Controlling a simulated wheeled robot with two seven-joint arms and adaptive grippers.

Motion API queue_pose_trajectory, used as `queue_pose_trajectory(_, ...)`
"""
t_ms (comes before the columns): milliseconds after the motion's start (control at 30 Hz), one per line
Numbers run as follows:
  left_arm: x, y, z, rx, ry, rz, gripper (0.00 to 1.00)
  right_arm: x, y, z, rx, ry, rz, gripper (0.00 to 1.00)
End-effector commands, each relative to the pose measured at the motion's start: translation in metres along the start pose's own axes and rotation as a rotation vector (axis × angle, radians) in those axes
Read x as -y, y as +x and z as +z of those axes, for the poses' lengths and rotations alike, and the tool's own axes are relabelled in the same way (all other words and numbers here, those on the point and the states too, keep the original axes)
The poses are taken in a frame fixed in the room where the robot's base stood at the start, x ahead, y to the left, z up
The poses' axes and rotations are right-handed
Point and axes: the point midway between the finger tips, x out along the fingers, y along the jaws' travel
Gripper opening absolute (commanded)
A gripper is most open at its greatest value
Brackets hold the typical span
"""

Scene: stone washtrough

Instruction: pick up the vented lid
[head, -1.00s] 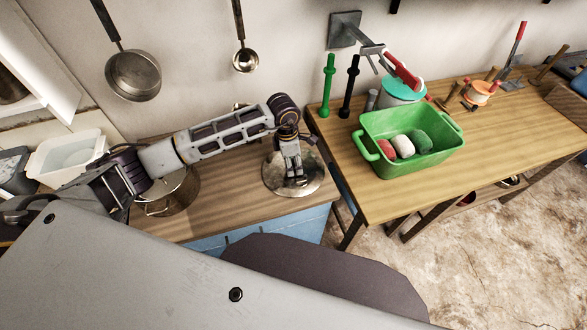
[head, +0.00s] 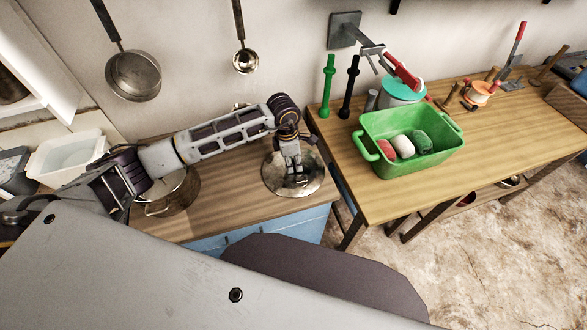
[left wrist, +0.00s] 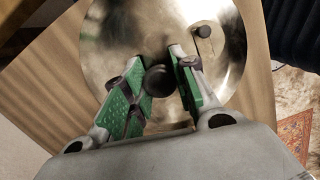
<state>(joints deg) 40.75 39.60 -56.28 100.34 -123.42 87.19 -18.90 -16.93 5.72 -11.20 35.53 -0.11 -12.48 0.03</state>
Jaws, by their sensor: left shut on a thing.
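The vented lid (head: 315,172) is a round, shiny metal disc near the right end of the wooden counter. In the left wrist view the lid (left wrist: 120,38) shows a small slot-like vent (left wrist: 204,31) near its far rim and a dark round knob (left wrist: 158,82). My left gripper (head: 298,179) points down over the lid. In the left wrist view the green-padded fingers of my left gripper (left wrist: 157,66) are closed on the knob from both sides. I cannot tell whether the lid touches the counter. My right gripper is not in view.
A metal pot (head: 172,197) stands on the counter under my left arm. A white basin (head: 65,160) is at the left. A green crate (head: 425,157) with several items stands on the table (head: 500,137) to the right. A pan (head: 134,75) and a ladle (head: 245,60) hang behind.

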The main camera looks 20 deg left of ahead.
Motion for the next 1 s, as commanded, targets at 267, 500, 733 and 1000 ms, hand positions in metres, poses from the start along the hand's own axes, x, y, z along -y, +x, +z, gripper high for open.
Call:
queue_pose_trajectory(267, 0.0, -0.003, 0.0, 0.0, 0.0, -0.001, 0.0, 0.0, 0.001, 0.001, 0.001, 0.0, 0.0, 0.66)
queue_pose_trajectory(500, 0.0, -0.026, 0.004, 0.001, 0.001, 0.002, 0.0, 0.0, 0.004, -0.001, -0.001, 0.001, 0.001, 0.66)
queue_pose_trajectory(733, -0.001, -0.06, 0.007, 0.001, 0.001, 0.003, 0.0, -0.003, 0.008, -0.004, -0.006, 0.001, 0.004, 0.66)
queue_pose_trajectory(1000, -0.001, -0.091, 0.011, 0.001, 0.0, 0.001, 0.0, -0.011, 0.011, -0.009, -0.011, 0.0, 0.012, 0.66)
